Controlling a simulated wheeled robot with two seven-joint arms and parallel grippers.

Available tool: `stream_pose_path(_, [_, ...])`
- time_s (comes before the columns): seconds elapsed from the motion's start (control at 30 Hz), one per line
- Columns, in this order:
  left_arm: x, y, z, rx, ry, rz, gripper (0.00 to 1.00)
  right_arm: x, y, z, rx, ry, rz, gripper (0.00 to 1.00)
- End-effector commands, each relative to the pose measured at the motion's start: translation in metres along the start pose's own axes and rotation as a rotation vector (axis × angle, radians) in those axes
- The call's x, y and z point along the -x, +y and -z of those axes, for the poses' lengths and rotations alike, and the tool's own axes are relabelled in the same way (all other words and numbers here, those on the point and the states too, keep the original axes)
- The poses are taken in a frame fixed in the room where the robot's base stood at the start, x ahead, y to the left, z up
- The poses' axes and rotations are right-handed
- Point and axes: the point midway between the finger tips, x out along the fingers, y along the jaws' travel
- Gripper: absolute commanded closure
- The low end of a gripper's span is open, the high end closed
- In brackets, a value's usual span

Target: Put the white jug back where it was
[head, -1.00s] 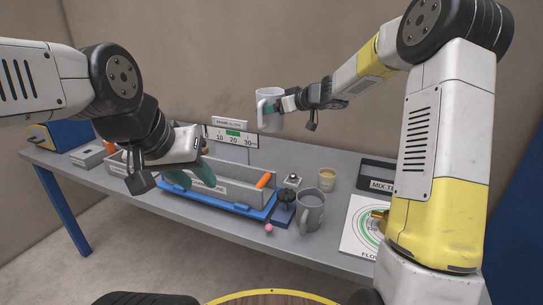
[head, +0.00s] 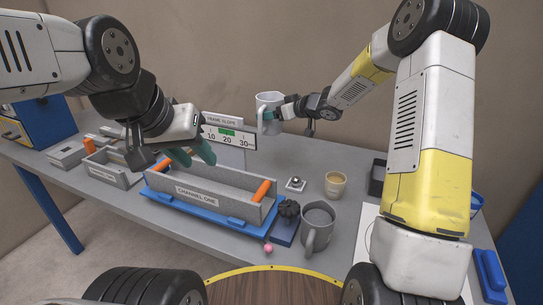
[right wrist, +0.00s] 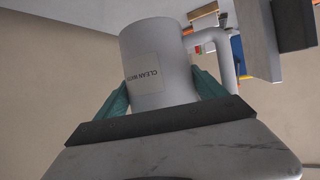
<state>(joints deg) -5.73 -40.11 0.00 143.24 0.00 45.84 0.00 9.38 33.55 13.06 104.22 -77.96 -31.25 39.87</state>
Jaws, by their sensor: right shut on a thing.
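The white jug (head: 268,104) is held up in the air in front of the back wall, above the far side of the bench. My right gripper (head: 280,112) is shut on it. In the right wrist view the jug (right wrist: 158,65) sits between the two teal fingers (right wrist: 165,92), with a partly readable "CLEAN" label on its side and its handle to the right. My left gripper (head: 194,154) is open and empty, above the grey channel box marked "CHANNEL ONE" (head: 205,195).
A grey mug (head: 318,220), a cream cup (head: 335,184), a dark knobbed thing (head: 289,211) and a pink ball (head: 268,248) stand at the front right. A slope scale (head: 229,137) stands behind the channel box. A smaller grey box (head: 110,172) is at the left.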

Motion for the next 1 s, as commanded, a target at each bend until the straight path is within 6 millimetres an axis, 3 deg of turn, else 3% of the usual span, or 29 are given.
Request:
stream_pose_path(0.6, [0.0,0.0,0.0,0.0,0.0,0.0,0.64,-0.038,0.001,-0.096,0.0,-0.004,-0.012,0.84])
stream_pose_path(0.83, [0.0,0.0,0.0,0.0,0.0,0.0,0.64,-0.045,0.001,-0.113,0.001,-0.002,-0.012,0.84])
stream_pose_path(1.0, [0.0,0.0,0.0,0.0,0.0,0.0,0.64,-0.054,0.002,-0.136,0.001,-0.003,-0.012,0.84])
